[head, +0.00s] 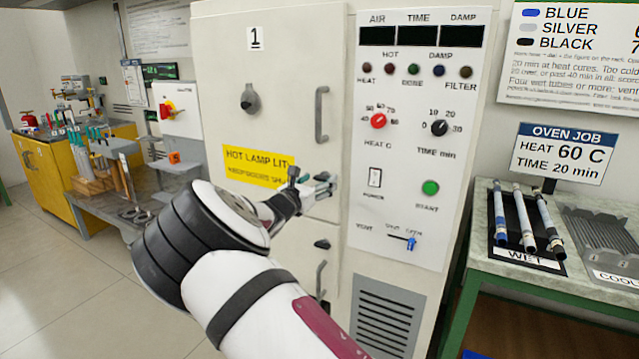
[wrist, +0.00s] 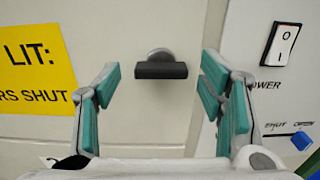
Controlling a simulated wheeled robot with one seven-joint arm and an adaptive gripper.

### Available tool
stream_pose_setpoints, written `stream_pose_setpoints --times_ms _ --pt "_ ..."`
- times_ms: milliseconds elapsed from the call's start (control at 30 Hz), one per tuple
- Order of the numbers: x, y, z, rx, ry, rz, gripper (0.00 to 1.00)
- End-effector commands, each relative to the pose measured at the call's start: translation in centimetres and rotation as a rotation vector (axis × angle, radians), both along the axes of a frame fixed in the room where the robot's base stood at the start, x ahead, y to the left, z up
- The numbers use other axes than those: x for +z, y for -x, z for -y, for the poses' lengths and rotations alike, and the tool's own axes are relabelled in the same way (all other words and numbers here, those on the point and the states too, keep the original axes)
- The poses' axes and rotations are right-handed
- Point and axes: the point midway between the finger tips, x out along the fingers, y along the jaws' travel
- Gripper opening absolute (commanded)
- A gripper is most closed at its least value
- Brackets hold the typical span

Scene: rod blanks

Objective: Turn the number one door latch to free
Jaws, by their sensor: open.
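The number one door (head: 285,60) is the upper door of the pale oven cabinet, marked with a 1 plate. Its latch (wrist: 160,70) shows in the wrist view as a dark bar lying level on a round grey boss. My gripper (head: 316,188) is in front of the door's lower right part, and in the head view it largely hides the latch. In the wrist view my gripper (wrist: 161,84) is open, its teal-padded fingers on either side of the latch, with clear gaps to the bar. No contact shows.
A vertical door handle (head: 321,114) stands above the latch. The yellow hot-lamp sign (head: 257,166) is left of my gripper, the control panel (head: 408,150) right. A lower door handle (head: 320,280) is below. A bench with a rod rack (head: 525,258) stands at right.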

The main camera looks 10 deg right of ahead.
Motion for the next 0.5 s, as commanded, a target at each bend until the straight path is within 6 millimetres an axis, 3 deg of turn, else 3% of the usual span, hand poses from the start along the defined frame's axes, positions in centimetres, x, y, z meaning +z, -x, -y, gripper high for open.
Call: stream_pose_setpoints --times_ms 433,467,500 --pt "0.06 -1.00 0.75 0.000 0.000 0.000 0.63" --pt "0.06 -1.00 0.75 0.000 0.000 0.000 0.61" --pt "0.06 -0.99 0.75 0.000 0.000 0.000 0.52"
